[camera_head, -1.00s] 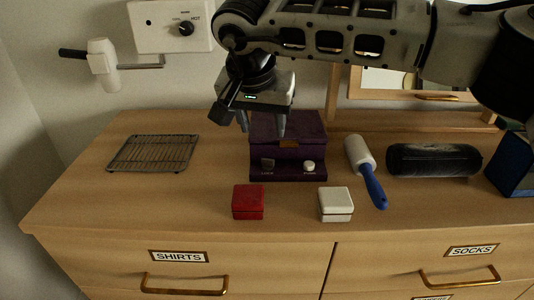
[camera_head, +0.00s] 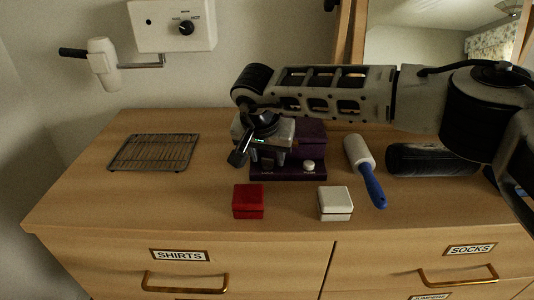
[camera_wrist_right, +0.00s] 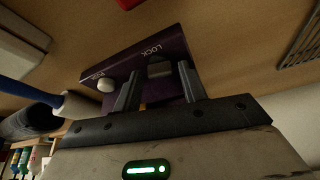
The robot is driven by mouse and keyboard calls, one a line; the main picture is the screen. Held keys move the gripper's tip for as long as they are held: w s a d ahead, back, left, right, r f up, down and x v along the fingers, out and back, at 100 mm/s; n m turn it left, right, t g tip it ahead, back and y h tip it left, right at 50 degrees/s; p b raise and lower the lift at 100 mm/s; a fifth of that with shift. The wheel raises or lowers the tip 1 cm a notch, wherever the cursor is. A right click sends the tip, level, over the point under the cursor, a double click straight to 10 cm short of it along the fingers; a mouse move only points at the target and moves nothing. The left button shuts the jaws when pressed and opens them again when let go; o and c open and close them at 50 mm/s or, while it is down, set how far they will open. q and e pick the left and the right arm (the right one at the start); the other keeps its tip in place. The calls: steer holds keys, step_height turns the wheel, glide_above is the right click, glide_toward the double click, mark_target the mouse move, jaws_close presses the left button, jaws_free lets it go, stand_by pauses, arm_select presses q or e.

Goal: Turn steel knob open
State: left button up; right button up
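The purple box (camera_head: 313,150) stands on the dresser top. Its front ledge carries a steel knob marked LOCK and a round white button (camera_head: 309,166). In the right wrist view the steel knob (camera_wrist_right: 159,67) shows between the fingertips, with a gap on both sides; the white button (camera_wrist_right: 106,83) is beside one finger. In the head view my right gripper (camera_head: 266,162) is over the left part of the box, pointing down, and hides the knob. It is open and holds nothing. My left gripper is not in view.
A red box (camera_head: 248,202) and a white box (camera_head: 336,204) sit in front of the purple box. A lint roller (camera_head: 362,160) and a dark cylinder (camera_head: 420,159) lie to the right. A wire rack (camera_head: 153,153) lies left, with bare wood between.

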steer(key=c, duration=0.7)
steer(key=shift+n+y+b, duration=0.3)
steer(key=shift+n+y, duration=0.1)
steer(key=shift+n, duration=1.1)
steer(key=o, duration=1)
steer(key=shift+s+r, duration=0.1)
